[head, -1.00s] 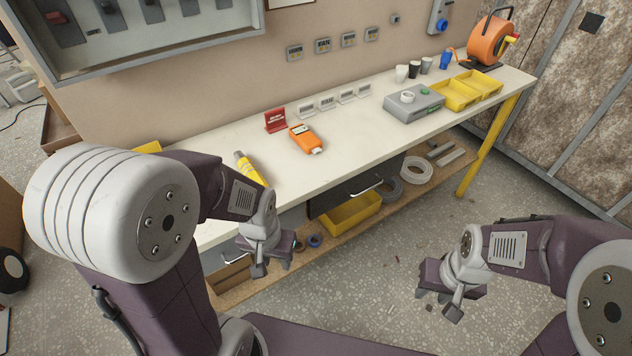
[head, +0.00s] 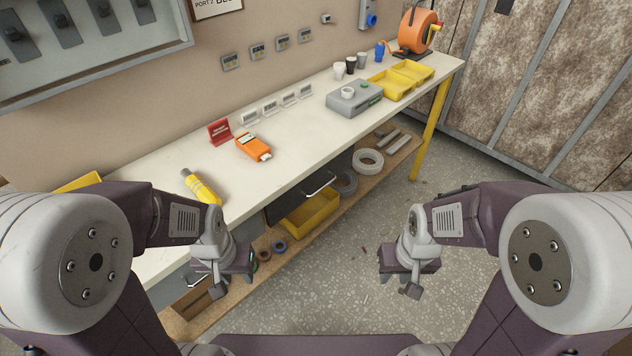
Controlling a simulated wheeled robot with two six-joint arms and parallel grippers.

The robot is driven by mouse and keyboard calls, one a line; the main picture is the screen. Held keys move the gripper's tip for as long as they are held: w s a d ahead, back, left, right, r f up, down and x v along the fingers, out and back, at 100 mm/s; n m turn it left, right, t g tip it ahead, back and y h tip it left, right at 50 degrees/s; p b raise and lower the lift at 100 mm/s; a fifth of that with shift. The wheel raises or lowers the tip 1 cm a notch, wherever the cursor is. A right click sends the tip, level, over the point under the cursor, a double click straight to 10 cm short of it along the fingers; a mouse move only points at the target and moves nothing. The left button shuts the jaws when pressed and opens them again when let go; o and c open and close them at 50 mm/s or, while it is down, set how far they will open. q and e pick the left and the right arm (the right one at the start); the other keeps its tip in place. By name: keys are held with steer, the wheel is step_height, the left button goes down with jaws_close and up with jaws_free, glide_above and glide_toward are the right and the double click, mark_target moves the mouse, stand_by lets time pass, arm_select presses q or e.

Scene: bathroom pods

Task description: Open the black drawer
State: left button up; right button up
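The black drawer (head: 285,206) hangs under the workbench top, around the middle of the bench. Its front shows as a dark panel with a pale bar handle (head: 319,184), and it looks shut. My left gripper (head: 218,288) is in front of the bench, to the left of and nearer than the black drawer, apart from its handle. My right gripper (head: 411,288) is over the open floor, to the right of the drawer and away from it. Both grippers point downward and seem to hold nothing. Their finger gaps are not clear from this angle.
The workbench (head: 310,130) carries a yellow-banded tool (head: 201,187), an orange meter (head: 253,147), a grey box (head: 355,98) and yellow trays (head: 392,87). A yellow bin (head: 311,212) and rolls stand on the lower shelf.

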steer(key=shift+s+a+n, duration=0.1)
steer(key=shift+s+n, duration=0.2)
steer(key=shift+s, duration=0.05)
steer(key=shift+c, duration=0.5)
steer(key=w+a+r+m+t+y+b, duration=0.25)
steer(key=w+a+m+y+b, duration=0.25)
steer(key=w+a+y+b, duration=0.7)
steer(key=w+a+m+t+b, duration=0.2)
steer(key=w+t+b, duration=0.3)
steer(key=w+b, duration=0.45)
steer(key=w+d+f+m+t+h+b, duration=0.1)
steer(key=w+d+f+m+t+b, duration=0.1)
steer(key=w+d+f+b, duration=0.2)
steer(key=shift+d+f+b, duration=0.5)
steer(key=shift+f+b, duration=0.25)
steer(key=shift+b, duration=0.4)
